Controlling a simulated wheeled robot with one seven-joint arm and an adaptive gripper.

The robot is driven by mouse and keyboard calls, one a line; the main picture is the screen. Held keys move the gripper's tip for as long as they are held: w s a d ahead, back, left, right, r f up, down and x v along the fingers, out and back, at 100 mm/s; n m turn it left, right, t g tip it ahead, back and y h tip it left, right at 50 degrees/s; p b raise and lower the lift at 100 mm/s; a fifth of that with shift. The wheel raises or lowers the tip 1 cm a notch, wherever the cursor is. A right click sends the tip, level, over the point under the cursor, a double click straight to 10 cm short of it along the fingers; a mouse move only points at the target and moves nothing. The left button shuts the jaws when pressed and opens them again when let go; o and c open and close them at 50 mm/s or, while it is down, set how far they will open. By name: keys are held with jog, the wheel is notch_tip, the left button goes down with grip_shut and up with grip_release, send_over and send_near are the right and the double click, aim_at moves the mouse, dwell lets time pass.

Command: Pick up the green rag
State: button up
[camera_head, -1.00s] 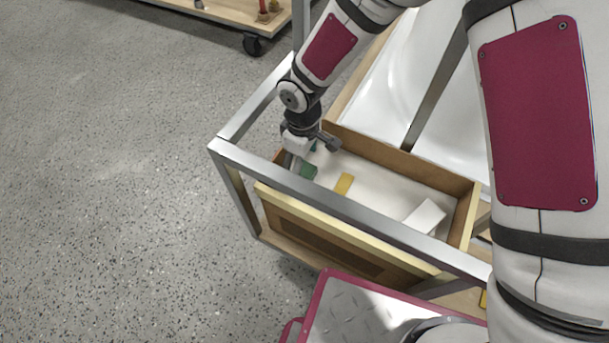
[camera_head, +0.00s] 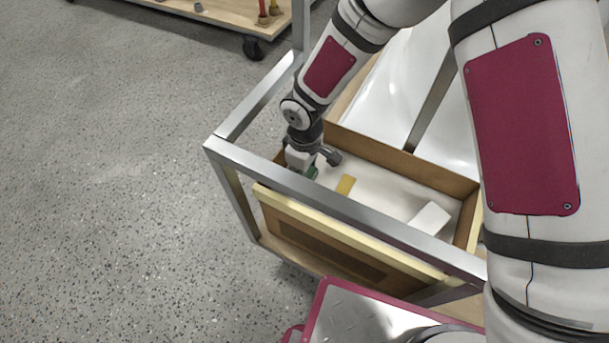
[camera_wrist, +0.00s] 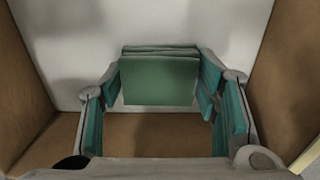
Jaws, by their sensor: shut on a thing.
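The green rag (camera_wrist: 158,80) is a folded, layered block, seen in the wrist view between the fingers of my gripper (camera_wrist: 160,88). The fingers have teal pads and are shut on the rag from both sides. In the head view my gripper (camera_head: 311,168) points down into the left end of an open wooden box. Only a small green part of the rag (camera_head: 312,173) shows there; the rest is hidden by the gripper. The white box floor lies beyond the rag. I cannot tell whether the rag touches it.
The wooden box (camera_head: 398,160) has brown walls close around my gripper. A metal frame rail (camera_head: 350,206) crosses the near side. White tub shells (camera_head: 400,90) stand behind.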

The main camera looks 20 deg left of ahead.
notch_tip(320, 180, up, 10)
jog(key=p, duration=0.4)
